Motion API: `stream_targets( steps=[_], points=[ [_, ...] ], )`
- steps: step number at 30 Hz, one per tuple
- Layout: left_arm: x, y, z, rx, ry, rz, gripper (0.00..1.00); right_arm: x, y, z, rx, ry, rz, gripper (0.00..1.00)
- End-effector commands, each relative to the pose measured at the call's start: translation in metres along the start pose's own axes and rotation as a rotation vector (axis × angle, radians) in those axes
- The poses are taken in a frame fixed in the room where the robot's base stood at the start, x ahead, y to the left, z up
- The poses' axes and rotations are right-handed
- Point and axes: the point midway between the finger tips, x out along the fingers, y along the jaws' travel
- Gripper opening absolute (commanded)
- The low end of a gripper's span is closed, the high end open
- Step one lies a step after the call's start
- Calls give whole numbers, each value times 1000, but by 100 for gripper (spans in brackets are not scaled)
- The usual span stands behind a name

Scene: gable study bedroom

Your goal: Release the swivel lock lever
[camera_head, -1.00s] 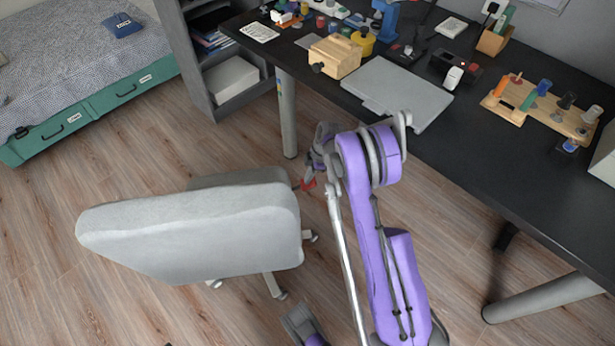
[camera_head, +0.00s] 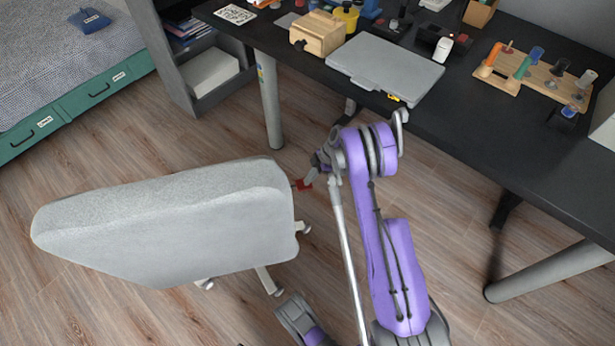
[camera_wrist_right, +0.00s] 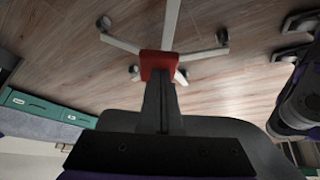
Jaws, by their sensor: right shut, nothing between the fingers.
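The grey swivel chair (camera_head: 170,230) stands left of my right arm with its back towards me. A short dark lever (camera_head: 294,187) seems to stick out at its right edge, but it is tiny and partly hidden. In the right wrist view the shut red tips (camera_wrist_right: 158,64) stand out in front of the chair's white castered legs (camera_wrist_right: 171,22).
The black desk (camera_head: 470,130) runs along the back and right, with a grey laptop (camera_head: 385,65), a wooden box (camera_head: 317,32) and a peg board (camera_head: 535,78) on it. Its legs (camera_head: 270,100) reach the floor. Wooden floor is clear at left. A bed (camera_head: 60,60) stands far left.

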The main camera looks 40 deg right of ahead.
Motion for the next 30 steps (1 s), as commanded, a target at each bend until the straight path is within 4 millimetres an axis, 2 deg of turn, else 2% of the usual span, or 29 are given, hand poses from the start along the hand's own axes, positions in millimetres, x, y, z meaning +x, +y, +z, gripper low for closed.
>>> stream_targets(
  steps=[4, 17, 20, 30],
  points=[
    [2, 0, 0, 0, 0, 0, 50, 8, -1, 6, -3, -12, -3, 0],
    [2, 0, 0, 0, 0, 0, 50, 8, -2, 6, -6, -13, -3, 0],
    [-1, 0, 0, 0, 0, 0, 50, -2, -2, 5, -5, -12, -2, 0],
    [-17, 0, -4, 0, 4, 0, 50, -62, -3, 0, -3, -3, 6, 0]
  ],
)
